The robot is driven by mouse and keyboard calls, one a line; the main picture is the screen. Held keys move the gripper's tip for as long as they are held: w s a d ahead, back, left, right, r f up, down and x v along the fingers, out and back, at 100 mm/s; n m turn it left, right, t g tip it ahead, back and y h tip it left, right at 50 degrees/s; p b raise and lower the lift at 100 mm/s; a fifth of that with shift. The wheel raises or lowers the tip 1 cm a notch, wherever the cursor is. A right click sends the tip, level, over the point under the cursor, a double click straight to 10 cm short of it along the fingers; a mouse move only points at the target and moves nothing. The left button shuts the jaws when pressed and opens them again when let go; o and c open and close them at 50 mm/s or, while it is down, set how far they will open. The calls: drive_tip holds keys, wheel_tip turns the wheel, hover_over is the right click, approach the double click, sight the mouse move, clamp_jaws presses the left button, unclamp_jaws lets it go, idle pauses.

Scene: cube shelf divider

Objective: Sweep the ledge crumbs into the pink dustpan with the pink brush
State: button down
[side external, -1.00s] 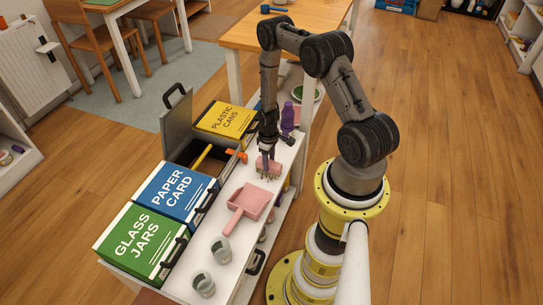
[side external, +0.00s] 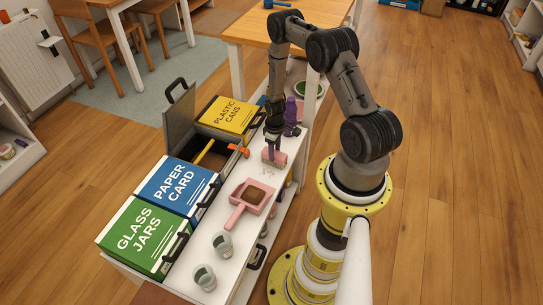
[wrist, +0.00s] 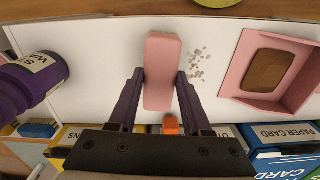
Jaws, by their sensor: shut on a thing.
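My gripper (side external: 273,147) is shut on the pink brush (side external: 276,159), low over the white ledge. In the wrist view the pink block of the brush (wrist: 161,58) lies between my two purple fingers (wrist: 160,75). The pale grey crumbs (wrist: 197,62) lie loose on the ledge just right of the brush, between it and the dustpan. The pink dustpan (side external: 240,211) sits on the ledge, its open side towards the crumbs; it also shows in the wrist view (wrist: 309,98). A brown block (wrist: 268,70) lies inside the dustpan. Whether the bristles touch the ledge is hidden.
A purple bottle (side external: 291,117) stands just behind my gripper. An orange-headed tool with a yellow handle (side external: 204,152) leans over an open bin. Blue paper (side external: 173,188) and green glass (side external: 143,238) bins line the left. Two grey cups (side external: 221,243) stand in front.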

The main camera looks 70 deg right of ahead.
drive_tip(key=shift+w+a, duration=0.15)
drive_tip(key=shift+a, duration=1.35)
drive_tip(key=shift+w+a, duration=0.15)
drive_tip(key=shift+a, duration=1.3)
drive_tip(key=shift+s+d, duration=0.15)
drive_tip(key=shift+d, duration=1.35)
drive_tip(key=shift+a, duration=1.45)
wheel_tip(320, 180, up, 8)
drive_tip(key=shift+r, duration=0.1)
